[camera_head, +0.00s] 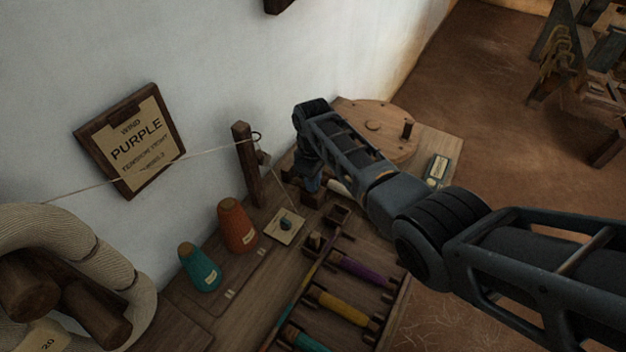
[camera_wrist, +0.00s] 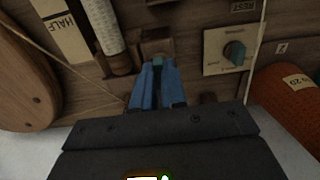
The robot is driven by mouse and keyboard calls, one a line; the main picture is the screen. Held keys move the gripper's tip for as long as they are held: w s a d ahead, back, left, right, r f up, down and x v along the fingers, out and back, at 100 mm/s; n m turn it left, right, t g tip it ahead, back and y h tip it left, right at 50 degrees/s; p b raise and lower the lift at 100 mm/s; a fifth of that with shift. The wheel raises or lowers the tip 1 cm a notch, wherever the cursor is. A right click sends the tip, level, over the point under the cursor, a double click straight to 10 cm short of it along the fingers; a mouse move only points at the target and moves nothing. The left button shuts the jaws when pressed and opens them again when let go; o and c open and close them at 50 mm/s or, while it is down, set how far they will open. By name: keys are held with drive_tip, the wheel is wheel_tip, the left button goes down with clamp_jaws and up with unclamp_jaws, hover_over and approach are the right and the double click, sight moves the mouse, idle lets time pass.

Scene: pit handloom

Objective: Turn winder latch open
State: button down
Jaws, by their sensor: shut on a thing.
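My gripper (camera_wrist: 156,68) shows in the wrist view with its blue fingers close together, shut at a small wooden latch piece (camera_wrist: 156,47) on the winder bench. The fingers cover part of the latch, so its exact angle cannot be told. In the head view my gripper (camera_head: 311,184) reaches down to the bench beside the wooden post, and my arm hides much of the winder there. The winder's round wooden wheel (camera_head: 385,125) lies behind my arm. A white wound bobbin (camera_wrist: 103,25) lies left of the fingers in the wrist view.
A square plate with a dark knob (camera_head: 286,224) sits close to my gripper. A thread runs past the wooden post (camera_head: 247,165). Orange (camera_head: 236,225) and teal (camera_head: 198,268) cones stand left. A rack of coloured bobbins (camera_head: 343,306) lies in front. A PURPLE sign (camera_head: 131,140) hangs on the wall.

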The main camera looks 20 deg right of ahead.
idle(0.4)
drive_tip(key=c, duration=1.2)
unclamp_jaws()
drive_tip(key=shift+r, duration=0.15)
drive_tip(key=shift+r, duration=3.8)
